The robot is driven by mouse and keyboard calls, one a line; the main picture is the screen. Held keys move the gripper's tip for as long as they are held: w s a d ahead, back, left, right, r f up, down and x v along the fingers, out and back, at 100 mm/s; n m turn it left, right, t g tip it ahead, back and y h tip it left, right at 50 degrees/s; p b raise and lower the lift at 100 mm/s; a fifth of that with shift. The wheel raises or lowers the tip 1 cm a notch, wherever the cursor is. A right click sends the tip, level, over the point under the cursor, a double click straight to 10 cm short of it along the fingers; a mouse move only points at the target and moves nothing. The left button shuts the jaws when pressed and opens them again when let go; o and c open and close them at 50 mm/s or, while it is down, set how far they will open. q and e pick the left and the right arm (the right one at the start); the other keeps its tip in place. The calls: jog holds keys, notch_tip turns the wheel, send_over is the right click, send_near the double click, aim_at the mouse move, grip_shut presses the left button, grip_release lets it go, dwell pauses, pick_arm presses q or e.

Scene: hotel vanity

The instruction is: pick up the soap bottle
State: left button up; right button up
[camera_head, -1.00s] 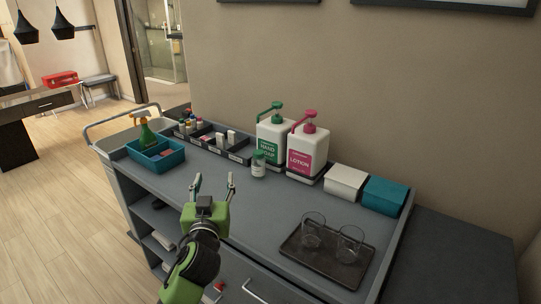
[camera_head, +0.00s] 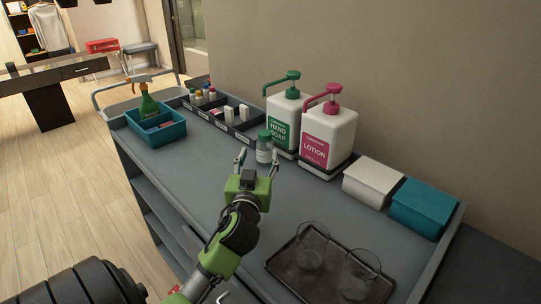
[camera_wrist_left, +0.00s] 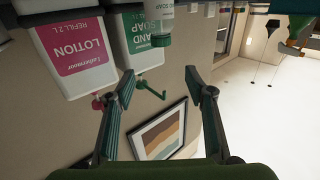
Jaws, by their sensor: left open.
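A small white bottle with a green cap (camera_head: 263,153) stands upright on the grey cart top, in front of the large white HAND SOAP pump bottle (camera_head: 283,125). My left gripper (camera_head: 257,160) is open, its two fingers pointing at the small bottle from the near side. Nothing is held. In the left wrist view the open fingers (camera_wrist_left: 160,80) show, with the small bottle (camera_wrist_left: 161,30) beyond them at the top edge, partly cut off. The HAND SOAP bottle (camera_wrist_left: 143,32) is behind it. My right gripper is not in view.
A pink-topped LOTION pump bottle (camera_head: 328,140) stands right of the HAND SOAP bottle. A divided dark organizer (camera_head: 222,125) and a teal box (camera_head: 150,137) are left. White and teal boxes are right, and a dark tray (camera_head: 300,282) with two glasses is near.

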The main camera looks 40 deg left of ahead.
aim_at(264, 137)
pick_arm(q)
jog(key=x, duration=0.2)
jog(key=p+x, duration=0.1)
jog(key=x, duration=0.2)
jog(key=f+x, duration=0.1)
jog(key=x, duration=0.2)
jog(key=shift+w, duration=0.2)
jog(key=shift+w+a+p, duration=0.25)
jog(key=shift+w+p, duration=0.05)
jog(key=shift+w, duration=0.2)
jog(key=p+x, duration=0.1)
jog(key=x, duration=0.3)
jog(key=shift+s+a+f+p, duration=0.1)
jog(key=shift+a+f+p, duration=0.1)
jog(key=shift+a+p, duration=0.2)
jog(key=shift+w+a+f, duration=0.15)
jog(key=shift+w, duration=0.25)
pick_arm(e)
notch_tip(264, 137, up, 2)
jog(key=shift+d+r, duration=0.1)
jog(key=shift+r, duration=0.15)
pick_arm(q)
grip_shut()
